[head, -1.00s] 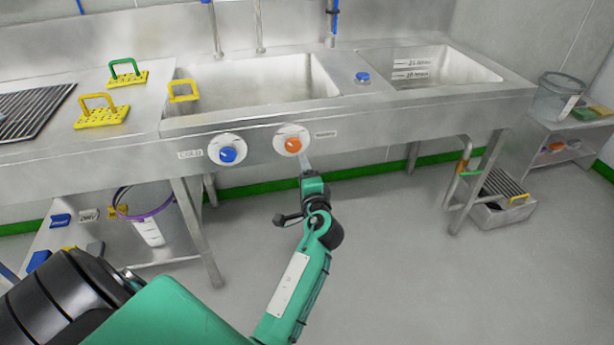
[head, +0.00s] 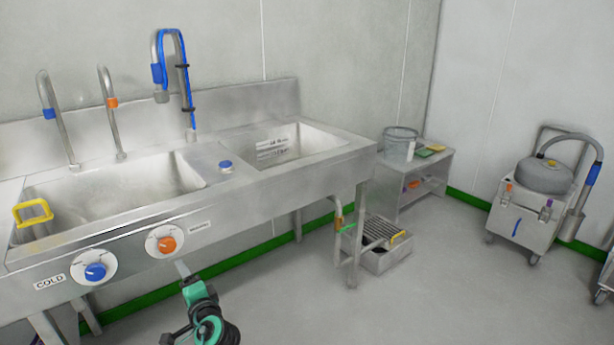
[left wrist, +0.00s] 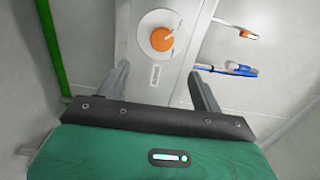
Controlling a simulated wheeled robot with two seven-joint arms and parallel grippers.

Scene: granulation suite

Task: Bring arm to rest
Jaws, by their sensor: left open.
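My left gripper (head: 183,270) is in front of the sink's front panel in the head view, just below and right of the orange knob (head: 166,245). In the left wrist view its two fingers (left wrist: 160,82) are spread apart with nothing between them. The orange knob also shows in the left wrist view (left wrist: 161,40), beyond the fingers and apart from them. The blue knob (head: 95,271) is farther left on the same panel, beside the COLD label. Most of my left arm is below the head view's lower edge. My right gripper is not in view.
The steel sink unit (head: 290,190) has two basins. A yellow handle (head: 33,213) is at the left basin. A slatted step (head: 378,248) stands under the right end. A low bench with a bucket (head: 400,144) and a wheeled vacuum (head: 540,195) stand right.

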